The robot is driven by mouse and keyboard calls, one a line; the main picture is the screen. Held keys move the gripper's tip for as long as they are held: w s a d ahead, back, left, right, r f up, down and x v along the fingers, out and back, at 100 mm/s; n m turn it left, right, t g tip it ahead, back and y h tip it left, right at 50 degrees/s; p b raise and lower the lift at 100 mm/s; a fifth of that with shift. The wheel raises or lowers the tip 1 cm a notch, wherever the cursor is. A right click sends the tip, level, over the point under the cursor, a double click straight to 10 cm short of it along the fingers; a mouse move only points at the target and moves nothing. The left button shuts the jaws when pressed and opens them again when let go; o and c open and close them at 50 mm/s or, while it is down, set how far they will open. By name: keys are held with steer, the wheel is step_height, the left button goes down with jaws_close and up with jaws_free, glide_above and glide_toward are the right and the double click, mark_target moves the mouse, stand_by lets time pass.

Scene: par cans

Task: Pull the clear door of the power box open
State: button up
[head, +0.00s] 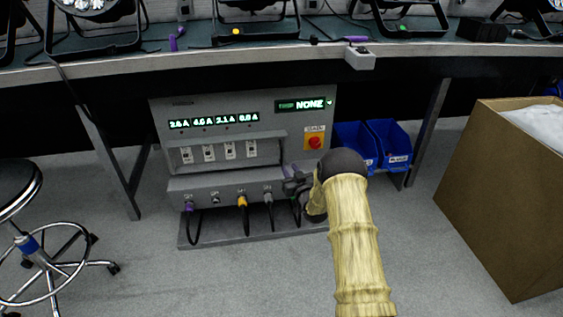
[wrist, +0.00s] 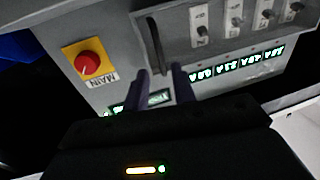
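The grey power box (head: 240,120) stands on the floor under the bench, with lit green readouts and a row of white breakers. The clear door (head: 225,150) over the breakers is hard to make out and looks closed. In the wrist view, which is turned over, the door (wrist: 180,35) shows as a framed panel with a dark upright bar handle (wrist: 156,38) near one end. My gripper (head: 293,184) is in front of the box's lower right. Its two dark fingers (wrist: 164,78) are apart and empty, with the handle just beyond, roughly in line with the gap. I cannot tell whether they touch.
A red main switch (head: 315,142) on a yellow plate is right of the breakers. Cables plug into the box's lower ledge (head: 225,190). Blue bins (head: 390,142) and a cardboard box (head: 500,200) stand right, a stool (head: 40,250) left. The bench (head: 200,65) overhangs above.

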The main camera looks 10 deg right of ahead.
mark_target(282, 157)
steer(key=w+b, duration=0.1)
steer(key=w, duration=0.1)
steer(key=w+a+b, duration=0.1)
steer(key=w+b, duration=0.1)
steer(key=w, duration=0.1)
steer(key=w+b, duration=0.1)
steer(key=w, duration=0.2)
steer(key=shift+a+f, duration=0.15)
steer(key=shift+a, duration=0.1)
steer(key=shift+w+a+b, duration=0.1)
steer(key=shift+w+b, duration=0.3)
steer(key=shift+w, duration=0.2)
steer(key=shift+r, duration=0.2)
jaws_close()
